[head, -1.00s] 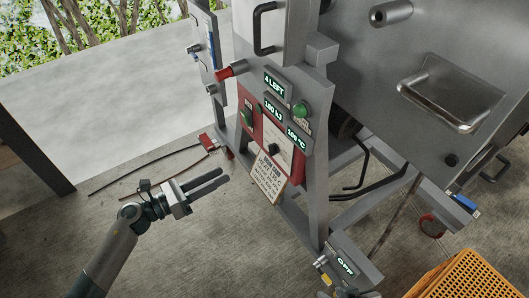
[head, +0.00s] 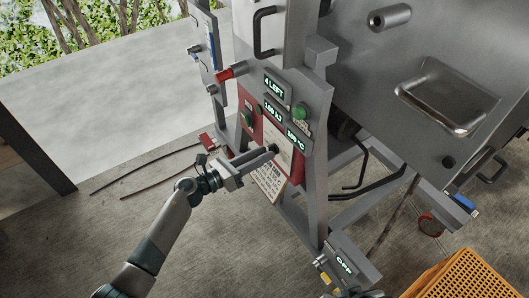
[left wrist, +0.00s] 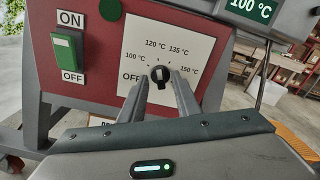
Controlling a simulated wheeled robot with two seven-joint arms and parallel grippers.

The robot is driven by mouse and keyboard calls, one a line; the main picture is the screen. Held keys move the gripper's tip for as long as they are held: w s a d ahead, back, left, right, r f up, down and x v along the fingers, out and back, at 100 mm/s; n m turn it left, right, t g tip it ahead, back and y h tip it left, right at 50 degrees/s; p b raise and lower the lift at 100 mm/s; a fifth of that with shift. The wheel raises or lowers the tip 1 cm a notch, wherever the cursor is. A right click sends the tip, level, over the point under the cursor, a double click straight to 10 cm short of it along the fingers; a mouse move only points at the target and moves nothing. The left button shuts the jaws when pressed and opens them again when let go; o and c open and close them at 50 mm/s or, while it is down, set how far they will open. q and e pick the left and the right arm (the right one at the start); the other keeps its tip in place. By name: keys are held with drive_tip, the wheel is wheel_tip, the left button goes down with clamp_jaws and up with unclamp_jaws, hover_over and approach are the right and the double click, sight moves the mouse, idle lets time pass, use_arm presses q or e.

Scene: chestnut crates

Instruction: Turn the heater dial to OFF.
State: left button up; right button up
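The heater dial (left wrist: 160,75) is a small black knob on a white plate (left wrist: 180,46) marked OFF, 100, 120, 135 and 150 °C. A small light mark shows near the knob's top; I cannot tell exactly which label it points to. My left gripper (left wrist: 160,82) is open, with one finger at each lower side of the knob. I cannot tell whether the fingers touch it. In the head view my left gripper (head: 272,150) reaches the plate on the red panel (head: 297,168), and its fingers largely hide the dial.
A green ON/OFF switch (left wrist: 65,57) sits left of the dial. A display (left wrist: 252,8) above right reads 100 °C. A text card (head: 268,184) hangs below the panel. An orange crate (head: 462,277) stands at lower right. Concrete floor left of the machine is mostly clear.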

use_arm(q)
drive_tip(key=shift+x, duration=0.75)
use_arm(e)
drive_tip(key=shift+s, duration=0.15)
use_arm(q)
clamp_jaws()
